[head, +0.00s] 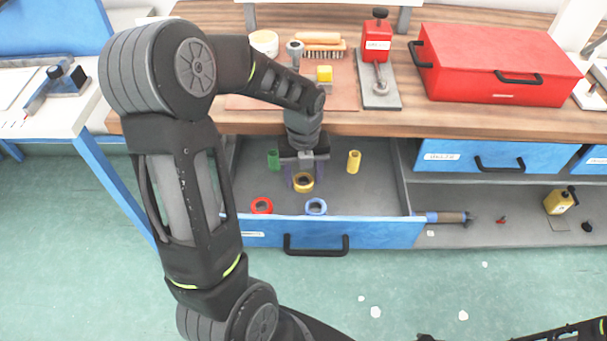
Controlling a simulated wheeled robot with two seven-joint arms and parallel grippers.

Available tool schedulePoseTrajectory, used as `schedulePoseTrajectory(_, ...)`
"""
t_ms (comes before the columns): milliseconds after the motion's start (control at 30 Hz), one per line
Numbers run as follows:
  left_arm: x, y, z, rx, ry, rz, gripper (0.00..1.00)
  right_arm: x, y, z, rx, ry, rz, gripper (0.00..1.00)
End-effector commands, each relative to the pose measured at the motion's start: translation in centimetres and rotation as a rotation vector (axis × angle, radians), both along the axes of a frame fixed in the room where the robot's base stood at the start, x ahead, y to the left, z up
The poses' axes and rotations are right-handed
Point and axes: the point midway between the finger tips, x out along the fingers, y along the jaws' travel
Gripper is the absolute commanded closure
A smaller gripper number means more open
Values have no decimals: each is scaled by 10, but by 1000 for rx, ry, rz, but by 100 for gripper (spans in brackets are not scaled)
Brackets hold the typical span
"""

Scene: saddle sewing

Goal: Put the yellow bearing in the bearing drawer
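The yellow bearing (303,185) is a small ring inside the open blue drawer (370,232), near its middle. My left gripper (303,175) reaches down into the drawer directly over the yellow bearing. Its fingertips are small and partly hidden, so I cannot tell whether they are open or shut, or whether they touch the ring. A red ring (262,205) and a blue ring (316,206) lie nearer the drawer front. Of my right arm only dark parts show at the bottom right edge; its fingers cannot be made out.
A green cylinder (273,160) and a yellow cylinder (354,161) stand in the drawer. The wooden bench top (440,120) above carries a red toolbox (495,65), a red-topped press (377,60) and a brush (322,48). A screwdriver (445,217) lies on the lower shelf, right of the drawer.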

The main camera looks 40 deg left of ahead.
Motion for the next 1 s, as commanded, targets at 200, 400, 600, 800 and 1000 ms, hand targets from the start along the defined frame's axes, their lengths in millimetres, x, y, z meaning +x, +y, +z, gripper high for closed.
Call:
schedulePoseTrajectory(200,0,0,0,0,0,0,34,0,0,0,0,0,0,64)
schedulePoseTrajectory(400,0,0,1,0,0,0,34,0,0,1,0,0,0,64)
schedulePoseTrajectory(600,1,0,16,1,-4,1,34,0,0,3,0,0,0,64)
schedulePoseTrajectory(800,2,0,53,2,-6,0,34,0,0,7,0,0,0,64)
schedulePoseTrajectory(1000,1,0,95,0,-4,1,34,0,0,10,0,0,-1,64)
